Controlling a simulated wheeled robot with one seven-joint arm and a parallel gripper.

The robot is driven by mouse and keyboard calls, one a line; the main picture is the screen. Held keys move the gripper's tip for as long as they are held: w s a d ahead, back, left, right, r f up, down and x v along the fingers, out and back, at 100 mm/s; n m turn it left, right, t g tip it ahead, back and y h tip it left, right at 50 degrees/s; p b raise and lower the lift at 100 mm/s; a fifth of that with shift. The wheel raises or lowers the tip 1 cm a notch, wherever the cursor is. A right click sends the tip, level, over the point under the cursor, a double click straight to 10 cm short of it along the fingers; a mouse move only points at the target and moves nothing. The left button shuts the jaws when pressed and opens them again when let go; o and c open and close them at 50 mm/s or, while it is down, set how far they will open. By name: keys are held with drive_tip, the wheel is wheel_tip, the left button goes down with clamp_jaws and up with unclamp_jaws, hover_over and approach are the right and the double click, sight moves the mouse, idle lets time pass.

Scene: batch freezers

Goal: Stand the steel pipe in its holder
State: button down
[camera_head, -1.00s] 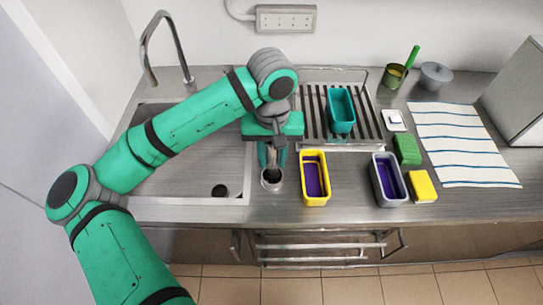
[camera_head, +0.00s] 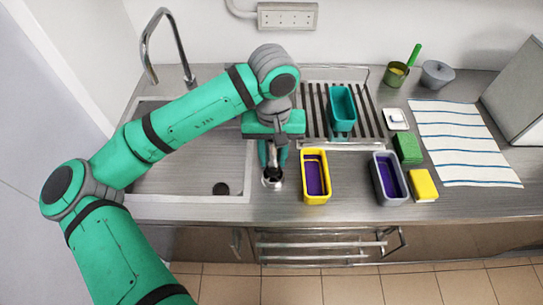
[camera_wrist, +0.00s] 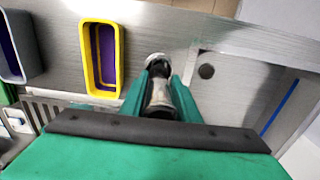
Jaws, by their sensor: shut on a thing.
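The steel pipe (camera_head: 272,157) is a grey metal tube, held roughly upright between the fingers of my gripper (camera_head: 273,152). The holder (camera_head: 265,183) is a small round steel cup on the counter, between the sink and the yellow container. The pipe's lower end is at the holder's mouth; I cannot tell how far inside it is. In the wrist view the pipe (camera_wrist: 160,95) lies between my green fingers (camera_wrist: 160,92), and the holder's pale rim (camera_wrist: 157,57) shows just beyond its far end.
A yellow container (camera_head: 315,196) stands just right of the holder, with a grey container (camera_head: 377,187) further right. The sink (camera_head: 170,177) is at the left. A drying rack (camera_head: 312,90) holds a teal container (camera_head: 342,105). A green sponge (camera_head: 408,149) and a yellow sponge (camera_head: 424,186) lie at the right.

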drive_tip(key=shift+s+r, duration=0.1)
drive_tip(key=shift+r, duration=0.35)
drive_tip(key=shift+r, duration=0.1)
idle(0.5)
drive_tip(key=shift+s+a, duration=0.15)
drive_tip(key=shift+a, duration=0.05)
drive_tip(key=shift+s+d, duration=0.1)
drive_tip(key=shift+d, duration=0.2)
drive_tip(key=shift+w+a+f, duration=0.15)
drive_tip(key=shift+w+f, duration=0.05)
drive_tip(key=shift+f, duration=0.7)
